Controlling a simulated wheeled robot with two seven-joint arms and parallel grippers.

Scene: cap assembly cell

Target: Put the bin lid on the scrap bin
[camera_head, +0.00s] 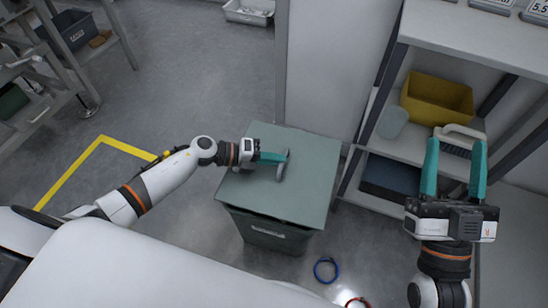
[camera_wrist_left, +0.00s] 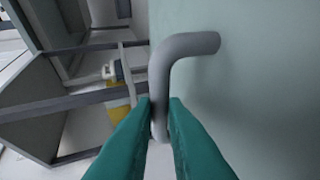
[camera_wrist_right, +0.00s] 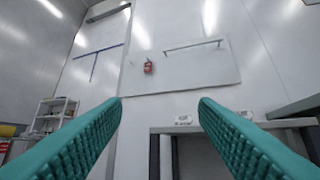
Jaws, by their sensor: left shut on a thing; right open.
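The bin lid (camera_head: 300,191) is a flat grey-green panel lying over the top of the scrap bin (camera_head: 262,233), a dark green bin on the floor. The lid looks roughly level; I cannot tell whether it touches the rim all round. My left gripper (camera_head: 275,158) is shut on the lid's grey bar handle (camera_head: 283,165). In the left wrist view the teal fingers (camera_wrist_left: 159,104) close on the handle (camera_wrist_left: 188,44), with the lid surface (camera_wrist_left: 260,70) beside it. My right gripper (camera_head: 455,168) is open and empty, raised in front of the shelf at the right.
A shelf unit (camera_head: 460,48) at the right holds a yellow bin (camera_head: 437,98), a brush (camera_head: 460,133) and a dark blue tray (camera_head: 392,181). A blue ring (camera_head: 326,270) and a red ring (camera_head: 358,303) lie on the floor. Yellow floor tape (camera_head: 100,139) runs at the left.

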